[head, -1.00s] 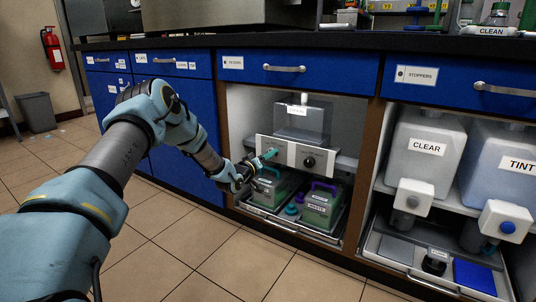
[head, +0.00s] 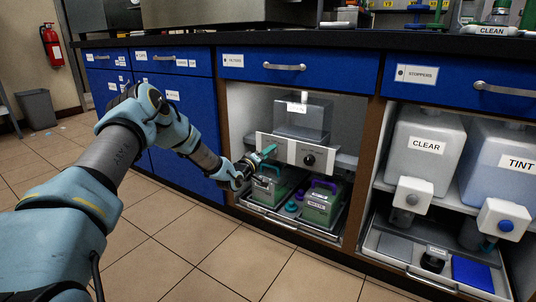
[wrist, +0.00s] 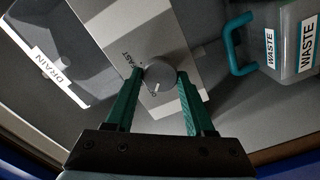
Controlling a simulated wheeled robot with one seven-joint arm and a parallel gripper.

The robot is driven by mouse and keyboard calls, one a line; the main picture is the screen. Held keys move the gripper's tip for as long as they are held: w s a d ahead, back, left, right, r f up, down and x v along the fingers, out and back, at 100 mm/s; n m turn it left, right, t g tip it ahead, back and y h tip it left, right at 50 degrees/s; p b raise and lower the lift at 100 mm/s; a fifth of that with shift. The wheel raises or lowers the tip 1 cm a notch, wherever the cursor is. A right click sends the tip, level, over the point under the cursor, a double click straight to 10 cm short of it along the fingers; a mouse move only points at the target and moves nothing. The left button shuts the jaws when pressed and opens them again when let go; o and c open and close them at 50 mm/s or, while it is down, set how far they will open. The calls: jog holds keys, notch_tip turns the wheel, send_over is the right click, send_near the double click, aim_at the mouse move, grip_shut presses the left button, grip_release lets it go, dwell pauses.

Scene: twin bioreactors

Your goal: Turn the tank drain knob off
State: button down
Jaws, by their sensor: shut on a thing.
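In the wrist view a round grey knob (wrist: 160,76) sits on a light panel (wrist: 110,20), with the word FAST at its upper left. Its white mark points down toward a small, partly legible label beginning with O. The teal fingers of my gripper (wrist: 160,80) are shut on the knob, one on each side. A tank labelled DRAIN (wrist: 45,50) shows at left. In the head view my gripper (head: 264,154) is at the left of the panel (head: 290,148) below the clear tank (head: 302,122), covering the knob it holds.
A second, dark knob (head: 309,160) is on the panel right of my gripper. Green waste containers (head: 322,204) stand in the tray below. Tanks marked CLEAR (head: 425,165) and TINT (head: 505,150) stand in the right bay. The floor in front is free.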

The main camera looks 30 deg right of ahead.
jog(key=shift+c, duration=1.3)
grip_release()
jog(key=p+v, duration=0.3)
jog(key=v, duration=0.7)
jog(key=shift+s+a, duration=0.15)
jog(key=shift+a, duration=0.25)
